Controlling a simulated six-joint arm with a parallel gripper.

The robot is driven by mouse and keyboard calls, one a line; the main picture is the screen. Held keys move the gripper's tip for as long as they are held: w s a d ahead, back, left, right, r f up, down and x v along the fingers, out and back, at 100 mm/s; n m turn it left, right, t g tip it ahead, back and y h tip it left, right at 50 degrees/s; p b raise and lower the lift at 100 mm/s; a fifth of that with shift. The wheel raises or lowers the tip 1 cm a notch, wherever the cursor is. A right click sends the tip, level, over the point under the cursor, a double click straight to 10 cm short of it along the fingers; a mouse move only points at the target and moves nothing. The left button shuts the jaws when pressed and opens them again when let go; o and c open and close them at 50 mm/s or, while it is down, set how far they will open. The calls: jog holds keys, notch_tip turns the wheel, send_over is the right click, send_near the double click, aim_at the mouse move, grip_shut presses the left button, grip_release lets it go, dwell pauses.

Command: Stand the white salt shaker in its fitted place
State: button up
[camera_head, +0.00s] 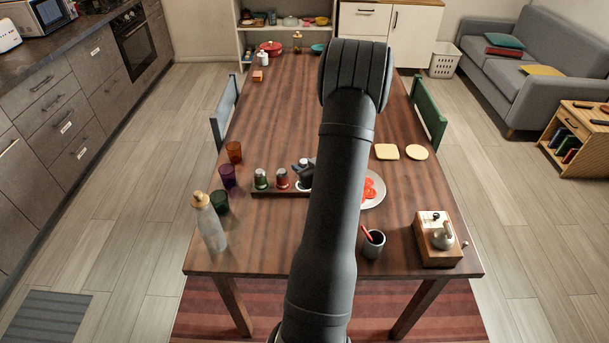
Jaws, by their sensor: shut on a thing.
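The white salt shaker (305,185) is at the right part of a low wooden rack (280,194), in the camera_head view. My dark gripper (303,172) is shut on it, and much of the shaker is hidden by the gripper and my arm. The shaker looks about upright. I cannot tell whether its base is seated in the rack or held just above it. A green shaker (261,180) and a red shaker (282,180) with silver caps stand in the rack to its left.
Three coloured glasses (228,177) and a bottle (209,225) stand left of the rack. A plate with tomato slices (373,190), a dark cup (373,245) and a wooden grinder (437,240) are to the right. My arm hides the table's middle.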

jog(key=shift+f, duration=1.9)
jog(key=shift+f, duration=0.1)
jog(key=o, duration=0.7)
jog(key=shift+f, duration=0.1)
jog(key=shift+o, duration=0.2)
jog(key=shift+s+d+r, duration=0.15)
jog(key=shift+r, duration=0.15)
jog(key=v, duration=1.1)
jog(key=shift+s, duration=0.3)
jog(key=shift+d+r, duration=0.1)
